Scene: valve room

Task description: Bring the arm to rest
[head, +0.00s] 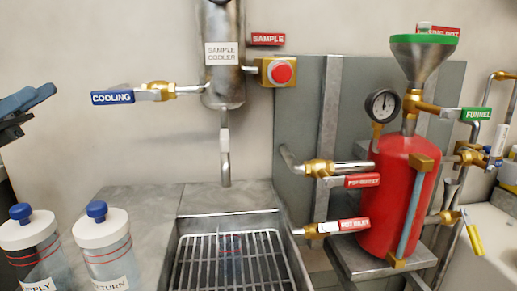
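My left gripper (28,102) shows at the left edge, dark with blue fingers, raised above two white-capped bottles and apart from everything else in view. I cannot tell whether its fingers are open or shut, and I see nothing held in it. Most of the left arm is out of the picture. My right gripper is not in view.
A steel sample cooler (222,75) hangs over a sink grate (232,262). The blue cooling handle (113,97) sticks out left. Bottles (30,240) and (107,245) stand on the counter. A red pot (398,195) with gauge, funnel and valves stands right.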

